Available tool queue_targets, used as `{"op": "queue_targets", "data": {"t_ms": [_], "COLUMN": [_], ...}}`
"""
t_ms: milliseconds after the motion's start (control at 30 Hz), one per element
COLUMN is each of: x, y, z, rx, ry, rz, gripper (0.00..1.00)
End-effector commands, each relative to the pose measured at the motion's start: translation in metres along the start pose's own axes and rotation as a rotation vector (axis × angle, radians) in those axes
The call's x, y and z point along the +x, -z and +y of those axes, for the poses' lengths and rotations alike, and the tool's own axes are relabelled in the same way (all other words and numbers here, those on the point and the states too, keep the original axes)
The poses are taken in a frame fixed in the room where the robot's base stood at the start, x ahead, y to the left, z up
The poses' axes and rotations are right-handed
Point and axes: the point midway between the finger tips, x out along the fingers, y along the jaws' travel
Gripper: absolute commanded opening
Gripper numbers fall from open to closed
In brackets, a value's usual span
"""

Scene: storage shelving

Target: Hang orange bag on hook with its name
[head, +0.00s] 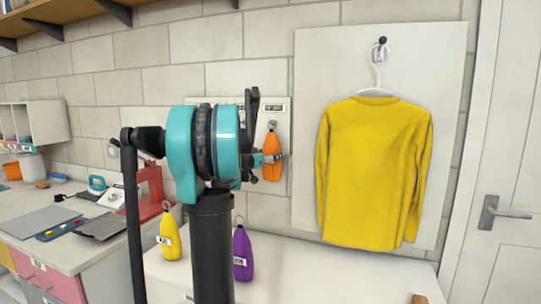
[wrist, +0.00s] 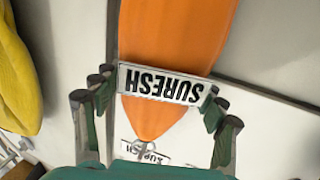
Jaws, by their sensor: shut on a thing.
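The orange bag (head: 272,158) is upright in front of the wall board, right of my arm. My gripper (head: 268,159) is at its side and shut on it. In the wrist view the orange bag (wrist: 176,38) shows upside down between the fingers (wrist: 160,104), with its white tag (wrist: 165,84) reading SURESH. A ring at the bag's narrow top is close to a hook (head: 272,124) on the board; I cannot tell whether it is around the hook. The name board (head: 282,106) is largely hidden behind my arm. A partly covered name label (wrist: 146,153) shows beyond the bag's tip.
A yellow bag (head: 172,240) and a purple bag (head: 242,255) stand on the white counter (head: 330,270). A yellow sweater (head: 372,170) hangs on a panel to the right. A red stand (head: 150,192) and a teal tool (head: 97,184) are on the left worktop.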

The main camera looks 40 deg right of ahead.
Motion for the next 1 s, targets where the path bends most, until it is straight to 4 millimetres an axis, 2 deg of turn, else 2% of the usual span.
{"op": "queue_targets", "data": {"t_ms": [333,367,533,867,1000], "x": [0.001,0.001,0.001,0.0,-0.01], "y": [0.0,0.0,0.0,0.0,0.0], "z": [0.0,0.0,0.0,0.0,-0.001], "rx": [0.0,0.0,0.0,0.001,0.001], "ry": [0.0,0.0,0.0,0.0,0.001], "rz": [0.0,0.0,0.0,-0.001,0.0], "gripper": [0.12,0.75,0.96,0.96,0.96]}}
